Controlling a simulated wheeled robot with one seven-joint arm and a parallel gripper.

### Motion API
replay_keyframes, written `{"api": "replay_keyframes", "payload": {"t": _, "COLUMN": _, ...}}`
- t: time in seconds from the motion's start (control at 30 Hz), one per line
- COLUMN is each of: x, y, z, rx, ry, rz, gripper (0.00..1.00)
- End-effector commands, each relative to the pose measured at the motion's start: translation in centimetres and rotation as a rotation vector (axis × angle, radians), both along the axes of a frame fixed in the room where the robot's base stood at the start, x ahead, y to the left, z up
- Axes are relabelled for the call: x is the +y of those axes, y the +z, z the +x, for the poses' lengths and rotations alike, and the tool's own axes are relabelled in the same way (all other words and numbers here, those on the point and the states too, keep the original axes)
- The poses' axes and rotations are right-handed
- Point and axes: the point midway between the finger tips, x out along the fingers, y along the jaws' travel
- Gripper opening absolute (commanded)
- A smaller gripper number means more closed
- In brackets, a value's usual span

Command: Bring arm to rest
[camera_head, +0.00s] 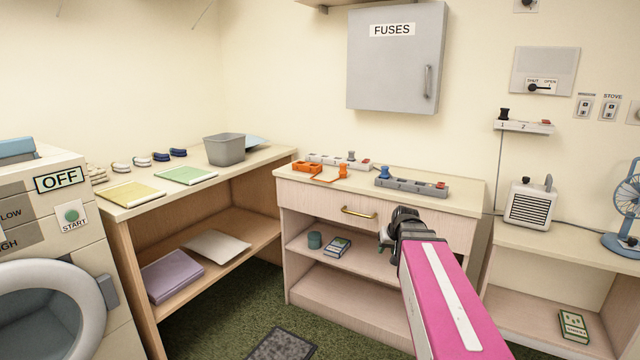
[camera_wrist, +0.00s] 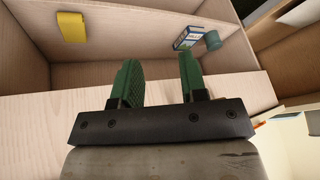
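My arm, with a pink link, reaches from the lower right of the head view toward the front of the wooden drawer cabinet (camera_head: 320,285). My gripper (camera_head: 387,241) is small there and sits in front of the cabinet, to the right of the brass drawer handle (camera_head: 358,213). In the wrist view my gripper (camera_wrist: 160,72) shows two green fingers standing apart with nothing between them. The fingers point toward the cabinet shelves. Whether a finger touches the cabinet cannot be told.
The cabinet shelf holds a teal cylinder (camera_head: 315,240) and a small box (camera_head: 337,247). Power strips (camera_head: 412,185) lie on its top. A washer-like machine (camera_head: 60,250) stands left, a low shelf with a heater (camera_head: 530,205) and fan (camera_head: 628,200) right. Green carpet (camera_head: 225,325) lies open in front.

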Motion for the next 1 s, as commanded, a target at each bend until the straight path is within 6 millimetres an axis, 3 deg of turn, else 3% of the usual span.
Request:
{"api": "replay_keyframes", "payload": {"t": 0.03, "x": 0.9, "y": -2.1, "z": -1.9, "rx": 0.05, "ry": 0.002, "rz": -0.01, "gripper": 0.39}}
{"api": "replay_keyframes", "payload": {"t": 0.2, "x": 2.8, "y": -7.7, "z": -7.2, "rx": 0.207, "ry": 0.001, "rz": -0.052, "gripper": 0.39}}
{"api": "replay_keyframes", "payload": {"t": 0.33, "x": 3.8, "y": -11.1, "z": -11.1, "rx": 0.314, "ry": -0.001, "rz": -0.092, "gripper": 0.39}}
{"api": "replay_keyframes", "payload": {"t": 0.5, "x": 4.5, "y": -13.8, "z": -14.7, "rx": 0.409, "ry": -0.006, "rz": -0.135, "gripper": 0.39}}
{"api": "replay_keyframes", "payload": {"t": 0.67, "x": 4.7, "y": -14.7, "z": -16.0, "rx": 0.442, "ry": -0.009, "rz": -0.153, "gripper": 0.39}}
{"api": "replay_keyframes", "payload": {"t": 1.0, "x": 4.7, "y": -14.7, "z": -16.0, "rx": 0.444, "ry": -0.009, "rz": -0.154, "gripper": 0.39}}
